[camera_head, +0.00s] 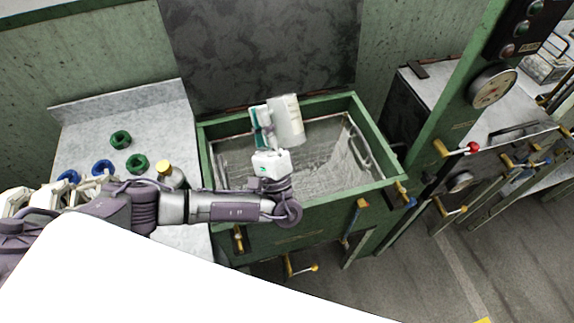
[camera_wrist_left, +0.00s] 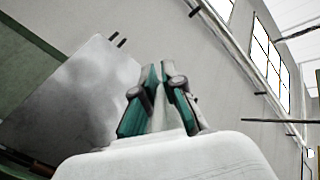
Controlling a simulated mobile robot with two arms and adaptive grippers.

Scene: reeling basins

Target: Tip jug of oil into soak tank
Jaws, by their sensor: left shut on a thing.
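The soak tank (camera_head: 378,150) is a green-framed basin with a grey, see-through-looking interior, in the middle of the head view. My left arm reaches in from the left over its near edge. My left gripper (camera_head: 262,124) is over the tank, shut on the pale cream jug (camera_head: 290,120). The jug looks tilted, above the tank's back half; its mouth and contents cannot be made out. In the left wrist view the teal fingers (camera_wrist_left: 157,98) stand close together behind a pale rounded surface; I cannot tell whether that is the jug. My right gripper is not in view.
A grey counter (camera_head: 130,105) left of the tank holds green nuts (camera_head: 121,139), blue ones (camera_head: 103,167) and a yellow-capped bottle (camera_head: 170,173) close to my arm. A green post with a gauge (camera_head: 492,87) and valves stands right of the tank. Floor is open at lower right.

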